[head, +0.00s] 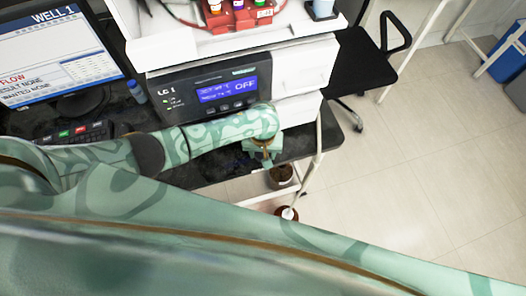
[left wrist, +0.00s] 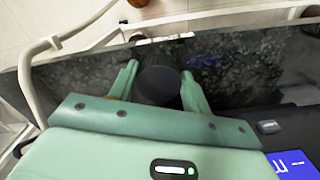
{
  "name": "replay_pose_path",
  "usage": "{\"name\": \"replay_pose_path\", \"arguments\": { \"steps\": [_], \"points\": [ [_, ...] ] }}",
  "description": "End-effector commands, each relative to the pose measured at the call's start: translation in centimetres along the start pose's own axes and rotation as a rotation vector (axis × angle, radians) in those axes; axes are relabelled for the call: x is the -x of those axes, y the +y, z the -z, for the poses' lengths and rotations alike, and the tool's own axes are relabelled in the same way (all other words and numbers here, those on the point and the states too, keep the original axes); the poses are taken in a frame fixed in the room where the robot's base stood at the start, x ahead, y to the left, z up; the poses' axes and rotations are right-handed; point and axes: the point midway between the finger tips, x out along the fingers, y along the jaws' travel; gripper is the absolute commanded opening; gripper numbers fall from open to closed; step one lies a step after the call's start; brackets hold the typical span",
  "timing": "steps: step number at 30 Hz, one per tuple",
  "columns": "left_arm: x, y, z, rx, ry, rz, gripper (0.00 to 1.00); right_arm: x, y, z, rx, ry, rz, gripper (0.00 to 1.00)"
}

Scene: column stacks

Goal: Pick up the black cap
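The black cap (left wrist: 159,85) is a dark, round-topped piece on the dark speckled counter (left wrist: 85,80). In the left wrist view it sits between the two fingers of my left gripper (left wrist: 159,72). The fingers stand apart, one on each side of it, with what looks like a narrow gap at each side. In the head view my left gripper (head: 262,160) points down at the counter's right end, and I cannot make out the cap there. My right gripper is not in view.
The chromatography unit (head: 215,88) with a lit display stands behind my left arm. A white rail (head: 318,150) runs along the counter's right end. A brown container (head: 281,178) and a red and white bottle (head: 287,213) are lower down. A black chair (head: 362,62) stands beyond.

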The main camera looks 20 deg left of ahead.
Motion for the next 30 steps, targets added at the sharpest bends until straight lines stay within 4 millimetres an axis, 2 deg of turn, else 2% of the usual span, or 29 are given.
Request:
{"name": "replay_pose_path", "arguments": {
  "steps": [11,14,18,20,26,30],
  "points": [
    [0.3,0.0,0.0,0.0,0.0,0.0,0.27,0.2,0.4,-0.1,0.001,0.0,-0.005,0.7],
    [1.1,0.0,0.0,-0.001,0.0,0.0,0.27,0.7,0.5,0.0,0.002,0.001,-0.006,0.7],
    [3.5,0.1,0.0,0.001,0.001,-0.002,0.27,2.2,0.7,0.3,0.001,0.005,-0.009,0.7],
    [4.7,0.5,-0.8,-0.003,-0.002,-0.003,0.27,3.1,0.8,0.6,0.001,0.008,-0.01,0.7],
    [10.0,2.4,-4.5,-0.002,-0.002,-0.006,0.27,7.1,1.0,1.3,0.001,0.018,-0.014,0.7],
    [11.3,4.1,-8.1,-0.003,-0.004,-0.004,0.27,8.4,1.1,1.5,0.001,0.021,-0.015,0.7]
  ]
}}
